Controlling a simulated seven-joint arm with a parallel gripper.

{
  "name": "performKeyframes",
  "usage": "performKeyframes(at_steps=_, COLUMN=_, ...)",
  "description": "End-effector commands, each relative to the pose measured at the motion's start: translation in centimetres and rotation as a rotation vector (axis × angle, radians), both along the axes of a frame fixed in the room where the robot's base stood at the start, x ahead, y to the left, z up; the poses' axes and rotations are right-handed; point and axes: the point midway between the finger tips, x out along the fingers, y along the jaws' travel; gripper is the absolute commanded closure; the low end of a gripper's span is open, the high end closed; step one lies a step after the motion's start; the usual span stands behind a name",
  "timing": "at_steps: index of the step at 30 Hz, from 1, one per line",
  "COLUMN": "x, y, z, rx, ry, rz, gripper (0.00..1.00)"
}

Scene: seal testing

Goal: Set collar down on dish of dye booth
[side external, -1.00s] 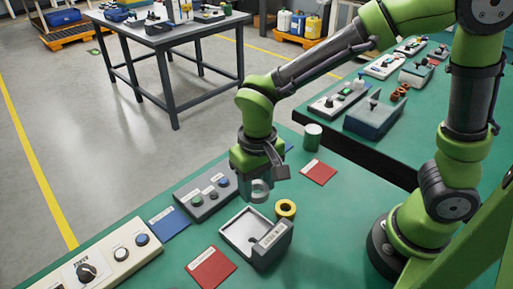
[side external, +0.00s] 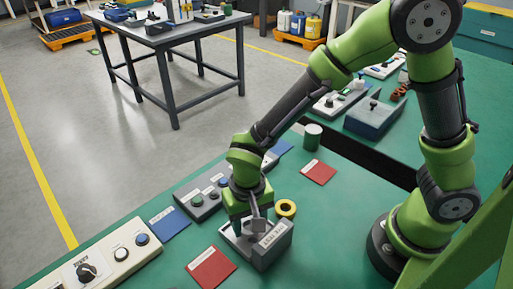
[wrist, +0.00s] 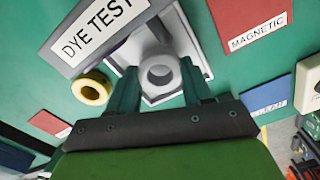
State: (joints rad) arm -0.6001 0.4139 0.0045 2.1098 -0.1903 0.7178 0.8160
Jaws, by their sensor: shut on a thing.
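The collar is a grey ring (wrist: 160,58), seen between my two green fingers in the wrist view. My gripper (wrist: 159,78) is shut on it. The dye booth's dish (wrist: 182,38) is a pale square tray beneath the collar, with the grey DYE TEST sign (wrist: 98,32) along one side. In the side view my gripper (side external: 246,222) points down into the booth, over the dish (side external: 228,236) and behind the sign block (side external: 272,243). The collar is hidden there. I cannot tell whether it touches the dish.
A yellow ring (side external: 286,208) lies on the green table just beside the booth. A red mat (side external: 211,268), a blue mat (side external: 170,222) and a grey button box (side external: 200,203) lie to the left. Another red mat (side external: 318,172) and a green-grey cylinder (side external: 313,135) are farther back.

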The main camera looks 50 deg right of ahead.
Motion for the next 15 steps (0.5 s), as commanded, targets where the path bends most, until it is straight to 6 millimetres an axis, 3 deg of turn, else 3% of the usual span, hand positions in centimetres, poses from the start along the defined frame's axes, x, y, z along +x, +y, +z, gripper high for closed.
performKeyframes(at_steps=12, x=0.02, y=0.01, z=-0.71, rx=0.001, ry=0.000, rz=0.000, gripper=0.90)
performKeyframes(at_steps=13, x=0.00, y=0.00, z=-0.73, rx=0.001, ry=0.000, rz=0.000, gripper=0.47)
performKeyframes(at_steps=15, x=0.00, y=0.00, z=-0.70, rx=0.001, ry=0.000, rz=0.000, gripper=0.40)
